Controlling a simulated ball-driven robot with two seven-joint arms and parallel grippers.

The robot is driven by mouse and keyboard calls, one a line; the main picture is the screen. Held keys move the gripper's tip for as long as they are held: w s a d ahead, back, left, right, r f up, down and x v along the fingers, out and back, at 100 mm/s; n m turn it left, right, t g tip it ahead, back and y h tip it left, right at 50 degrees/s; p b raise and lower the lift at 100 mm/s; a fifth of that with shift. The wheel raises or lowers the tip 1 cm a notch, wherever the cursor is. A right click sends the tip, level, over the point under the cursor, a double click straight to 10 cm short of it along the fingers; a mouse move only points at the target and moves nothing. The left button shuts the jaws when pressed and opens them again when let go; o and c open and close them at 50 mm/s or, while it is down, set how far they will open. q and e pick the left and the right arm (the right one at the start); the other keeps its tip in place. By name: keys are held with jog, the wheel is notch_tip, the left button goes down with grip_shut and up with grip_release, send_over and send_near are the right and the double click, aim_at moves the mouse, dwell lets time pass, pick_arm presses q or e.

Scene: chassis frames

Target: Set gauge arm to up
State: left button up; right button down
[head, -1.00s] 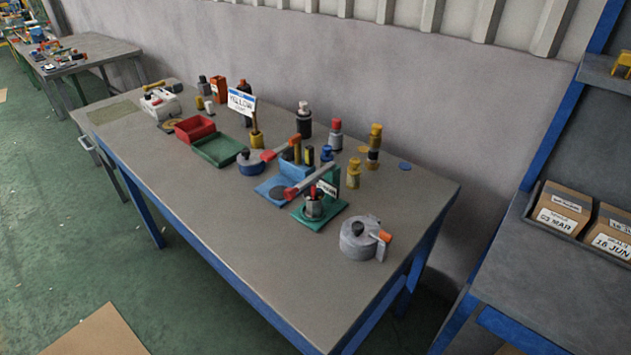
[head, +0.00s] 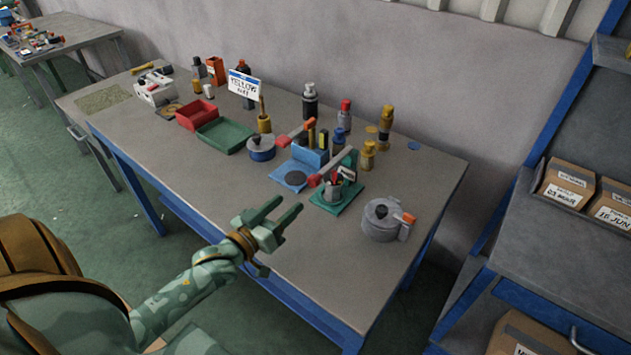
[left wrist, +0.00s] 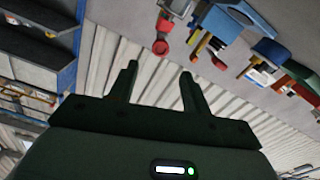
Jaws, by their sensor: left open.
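A blue fixture (head: 291,176) with a dark round pad stands right of the middle of the bench. A green fixture (head: 333,204) stands in front to the right, holding a grey part. I cannot tell for certain which lever is the gauge arm. My left gripper (head: 288,206) is open and empty, over the front of the bench, left of the green fixture and apart from it. Its open fingers also show in the left wrist view (left wrist: 159,70).
A grey round pot (head: 381,221) with an orange-tipped handle stands at the right. A blue lidded pot (head: 261,148), a red tray (head: 196,112) and a green tray (head: 223,135) lie to the left. Several bottles stand behind. The front left of the bench (head: 170,155) is clear.

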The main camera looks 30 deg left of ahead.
aim_at(311, 183)
pick_arm(q)
jog(key=w, duration=0.3)
jog(key=w+b, duration=0.1)
jog(key=w, duration=0.6)
jog(key=shift+w+d+f+b, duration=0.1)
jog(key=shift+w+d+b, duration=0.1)
jog(key=shift+d+b, duration=0.15)
jog(key=shift+w, duration=0.3)
pick_arm(e)
jog(key=shift+s+a+f, duration=0.2)
jog(key=shift+a+f, duration=0.05)
jog(key=shift+f, duration=0.25)
jog(key=shift+s+a+f, duration=0.2)
jog(key=shift+a+f, duration=0.05)
jog(key=shift+f, duration=0.2)
